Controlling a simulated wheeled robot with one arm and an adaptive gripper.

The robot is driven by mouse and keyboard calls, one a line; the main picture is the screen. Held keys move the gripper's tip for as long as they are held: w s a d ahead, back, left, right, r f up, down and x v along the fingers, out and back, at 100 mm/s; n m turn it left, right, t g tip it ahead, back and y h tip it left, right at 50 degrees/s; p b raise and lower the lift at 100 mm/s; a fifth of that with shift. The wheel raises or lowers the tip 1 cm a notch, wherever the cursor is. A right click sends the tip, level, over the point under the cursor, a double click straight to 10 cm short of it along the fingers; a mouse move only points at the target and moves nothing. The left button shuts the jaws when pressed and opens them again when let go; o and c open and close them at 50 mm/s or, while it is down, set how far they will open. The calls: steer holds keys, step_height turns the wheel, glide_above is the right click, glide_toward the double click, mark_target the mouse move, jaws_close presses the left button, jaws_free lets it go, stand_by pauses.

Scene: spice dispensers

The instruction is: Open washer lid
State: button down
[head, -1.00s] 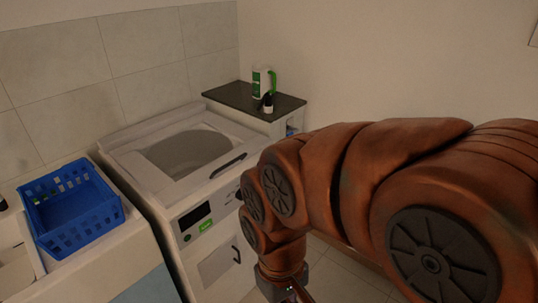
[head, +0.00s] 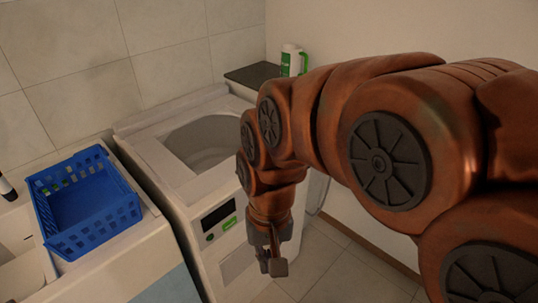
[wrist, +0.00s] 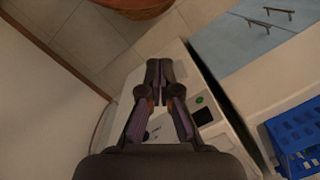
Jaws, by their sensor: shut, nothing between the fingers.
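The white washer (head: 165,172) stands left of my arm in the head view. Its lid, with an oval grey window (head: 205,138), looks closed. The lid's right part and its handle are hidden behind my arm. The washer's front panel has a dark display (head: 218,213) and a green label; the display also shows in the wrist view (wrist: 202,116). My gripper (head: 270,268) points down in front of the washer's front, below the level of its top.
A blue basket (head: 85,205) stands on the white counter to the left of the washer. A dark-topped cabinet (head: 252,74) with a green-and-white bottle (head: 290,60) is at the back right. Walls close off the back and right. Tiled floor (head: 335,265) is clear in front.

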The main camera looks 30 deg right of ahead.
steer(key=w+d+f+m+t+y+b, duration=0.15)
steer(key=w+d+m+b, duration=0.25)
steer(key=w+m, duration=0.6)
steer(key=w+d+m+t+b, duration=0.35)
steer(key=w+d+m, duration=0.35)
steer(key=d+m, duration=0.3)
steer(key=w+d+m+t+b, duration=0.3)
steer(key=w+d+m+b, duration=0.2)
steer(key=w+d+m, duration=0.6)
step_height(320, 180, down, 9)
steer(key=w+n, duration=0.2)
steer(key=w, duration=0.1)
steer(key=shift+h, duration=0.45)
steer(key=shift+w+a+r, duration=0.1)
steer(key=shift+w+r, duration=0.2)
steer(key=shift+r, duration=0.3)
steer(key=shift+w+d+r, duration=0.1)
steer(key=shift+w+r, duration=0.25)
steer(key=shift+r, duration=0.3)
steer(key=shift+w+a+r, duration=0.1)
steer(key=shift+w+r, duration=0.2)
steer(key=shift+r, duration=0.3)
steer(key=shift+r, duration=0.1)
